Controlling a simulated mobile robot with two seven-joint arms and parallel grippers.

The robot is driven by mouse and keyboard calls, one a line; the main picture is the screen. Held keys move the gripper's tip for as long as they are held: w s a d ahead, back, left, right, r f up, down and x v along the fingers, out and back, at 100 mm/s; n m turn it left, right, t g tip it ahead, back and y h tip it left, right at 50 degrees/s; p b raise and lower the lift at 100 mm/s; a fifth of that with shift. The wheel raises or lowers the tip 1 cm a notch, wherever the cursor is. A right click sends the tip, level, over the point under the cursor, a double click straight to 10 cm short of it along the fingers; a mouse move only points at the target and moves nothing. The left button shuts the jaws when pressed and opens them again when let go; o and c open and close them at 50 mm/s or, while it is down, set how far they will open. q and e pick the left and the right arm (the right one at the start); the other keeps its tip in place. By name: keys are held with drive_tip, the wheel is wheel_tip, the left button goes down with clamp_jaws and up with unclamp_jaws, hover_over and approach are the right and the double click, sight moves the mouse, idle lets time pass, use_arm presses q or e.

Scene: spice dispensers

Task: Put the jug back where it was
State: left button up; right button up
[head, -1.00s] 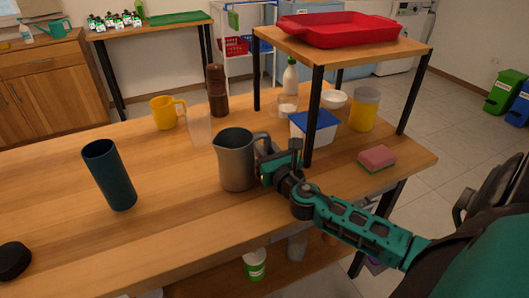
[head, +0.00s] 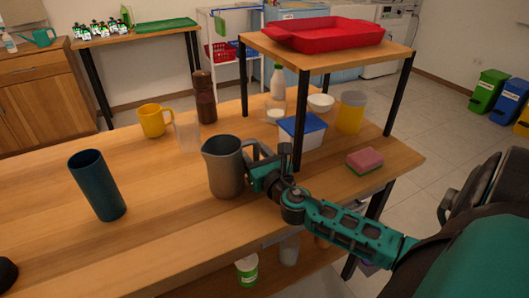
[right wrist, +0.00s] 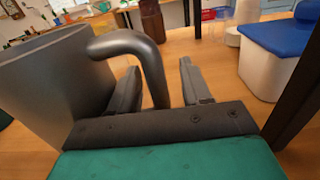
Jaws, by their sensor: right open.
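The grey metal jug (head: 224,168) stands upright on the wooden table, near its front edge. Its handle (right wrist: 146,52) points right, towards my right gripper. My right gripper (head: 258,168) is at the handle. In the right wrist view, the right gripper (right wrist: 163,90) is open, with the handle's lower part between its two fingers and a gap on the right side. The jug's body (right wrist: 52,85) fills the left of that view.
A dark teal cup (head: 97,185) stands left of the jug. A yellow mug (head: 153,121), a clear glass (head: 187,134) and a brown grinder (head: 205,98) stand behind. A shelf leg (head: 300,122), a blue-lidded box (head: 302,130) and a sponge (head: 364,163) are to the right.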

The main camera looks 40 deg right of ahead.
drive_tip(key=v, duration=1)
drive_tip(key=shift+a+f, duration=0.1)
drive_tip(key=shift+f, duration=0.05)
drive_tip(key=shift+v, duration=0.9)
